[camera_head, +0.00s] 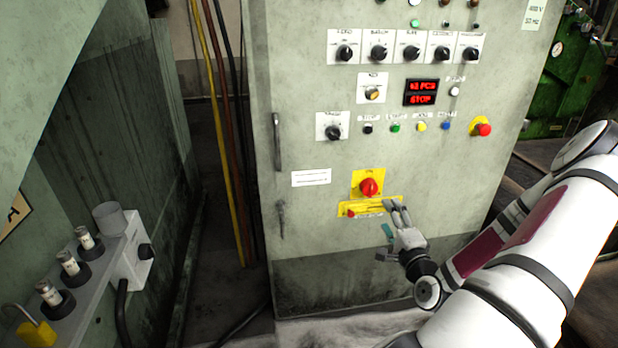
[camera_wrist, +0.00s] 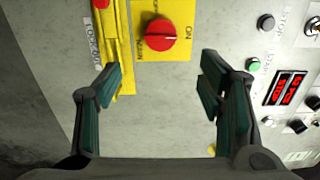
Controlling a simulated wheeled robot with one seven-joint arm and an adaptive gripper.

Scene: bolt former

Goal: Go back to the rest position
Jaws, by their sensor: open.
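My gripper (camera_head: 396,229) is in front of the lower part of the grey control cabinet (camera_head: 300,245), just below and right of a red rotary switch (camera_head: 369,187) on a yellow plate. In the wrist view my gripper (camera_wrist: 162,85) is open, its two dark green fingers spread wide with nothing between them. The red switch (camera_wrist: 160,34) shows beyond the fingers, with a yellow lockout strip (camera_wrist: 125,45) beside it. The left finger overlaps the strip in that view; I cannot tell whether it touches.
The cabinet carries selector knobs (camera_head: 410,52), a lit red display (camera_head: 420,92) and a red emergency button (camera_head: 481,130). A grey machine with a ledge of cylindrical parts (camera_head: 70,263) stands at left. Yellow and brown pipes (camera_head: 222,130) run between them. Green machinery (camera_head: 570,75) stands at back right.

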